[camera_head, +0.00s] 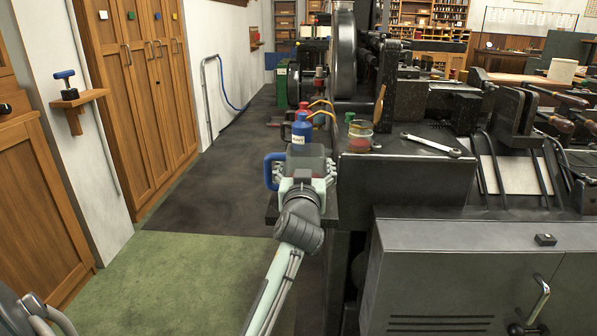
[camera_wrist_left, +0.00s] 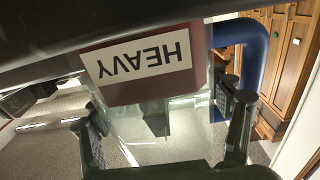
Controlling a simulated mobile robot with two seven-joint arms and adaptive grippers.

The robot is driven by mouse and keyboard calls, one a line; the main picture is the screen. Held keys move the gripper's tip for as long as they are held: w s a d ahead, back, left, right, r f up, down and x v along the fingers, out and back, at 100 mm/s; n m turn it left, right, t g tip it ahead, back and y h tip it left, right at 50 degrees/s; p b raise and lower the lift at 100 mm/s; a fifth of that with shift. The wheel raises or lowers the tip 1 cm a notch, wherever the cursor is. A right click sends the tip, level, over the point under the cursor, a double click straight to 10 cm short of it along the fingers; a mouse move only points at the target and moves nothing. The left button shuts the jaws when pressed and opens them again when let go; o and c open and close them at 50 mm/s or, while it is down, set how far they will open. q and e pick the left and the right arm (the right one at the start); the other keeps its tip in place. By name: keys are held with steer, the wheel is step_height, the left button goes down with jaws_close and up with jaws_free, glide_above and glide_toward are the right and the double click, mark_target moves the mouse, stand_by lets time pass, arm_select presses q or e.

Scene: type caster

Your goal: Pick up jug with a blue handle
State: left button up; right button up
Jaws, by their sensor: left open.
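A jug with a blue handle stands on a dark ledge beside the black machine. In the head view its blue handle (camera_head: 268,171) sticks out to the left, and its body is largely hidden by my gripper. In the left wrist view the clear jug body (camera_wrist_left: 190,130) has a dark red band with a white "HEAVY" label (camera_wrist_left: 140,58), and the blue handle (camera_wrist_left: 258,60) is at the right. My left gripper (camera_head: 305,172) is open, with its fingers (camera_wrist_left: 165,115) on either side of the body. I cannot tell whether they touch it.
A blue labelled bottle (camera_head: 301,132) and a red one (camera_head: 304,109) stand just behind the jug. Wooden cabinets (camera_head: 130,80) line the left. The floor between is clear.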

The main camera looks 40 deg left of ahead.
arm_select(q)
steer(key=shift+w+a, duration=0.15)
steer(key=shift+w, duration=0.1)
steer(key=shift+s+r, duration=0.1)
steer(key=shift+s, duration=0.05)
steer(key=shift+c, duration=0.4)
arm_select(e)
steer(key=shift+w+a+r, duration=0.2)
steer(key=shift+w+a, duration=0.05)
arm_select(q)
steer(key=c, duration=1)
steer(key=shift+c, duration=0.6)
arm_select(e)
steer(key=shift+s+d+f, duration=0.15)
steer(key=shift+s+f, duration=0.05)
arm_select(q)
steer(key=shift+r, duration=0.1)
